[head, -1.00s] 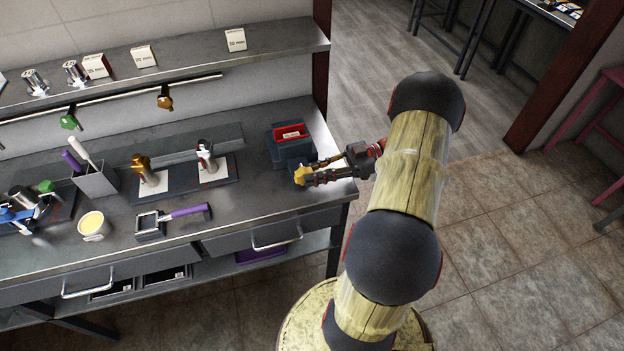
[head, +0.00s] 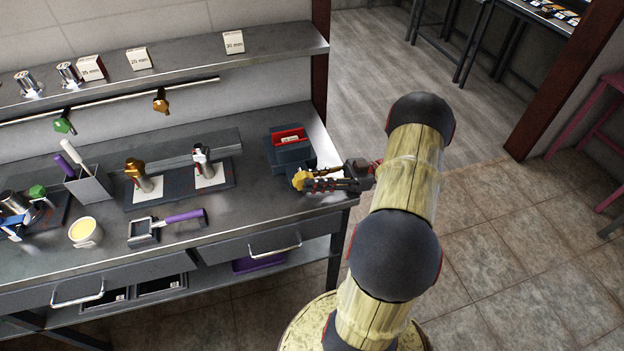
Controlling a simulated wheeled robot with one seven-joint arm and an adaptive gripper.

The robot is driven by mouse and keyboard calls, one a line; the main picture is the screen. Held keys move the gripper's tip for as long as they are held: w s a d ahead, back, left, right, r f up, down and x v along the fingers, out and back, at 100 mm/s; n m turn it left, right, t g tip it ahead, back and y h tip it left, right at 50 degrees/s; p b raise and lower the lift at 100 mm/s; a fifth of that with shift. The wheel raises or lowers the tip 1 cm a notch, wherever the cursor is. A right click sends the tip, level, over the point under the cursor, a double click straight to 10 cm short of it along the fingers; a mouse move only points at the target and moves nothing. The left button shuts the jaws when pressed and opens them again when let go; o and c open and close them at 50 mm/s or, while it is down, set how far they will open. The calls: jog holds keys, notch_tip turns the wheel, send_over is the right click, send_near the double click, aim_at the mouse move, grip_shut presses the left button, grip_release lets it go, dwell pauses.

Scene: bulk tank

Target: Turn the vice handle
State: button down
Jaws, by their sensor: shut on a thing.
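A dark blue-grey block-shaped body (head: 290,153), which looks like the vice, stands near the right end of the steel bench, with a red open-topped part holding a white label on top. The vice handle (head: 299,179) is a yellow knob at its front, above the bench's front edge. My gripper (head: 308,182) reaches in from the right and is shut on the yellow handle. The fingers lie nearly level and close together. The fingertips partly cover the knob, and its shaft is hidden.
A purple-handled tool (head: 184,216) lies on the bench to the left, near a cup of yellow contents (head: 84,232). Two upright fittings stand on a dark mat (head: 222,178). A shelf (head: 190,62) runs above. Open floor lies right of the bench.

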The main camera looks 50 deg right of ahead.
jog(key=c, duration=1.7)
grip_release()
jog(key=shift+o, duration=0.2)
jog(key=shift+v, duration=3.7)
jog(key=shift+f, duration=0.1)
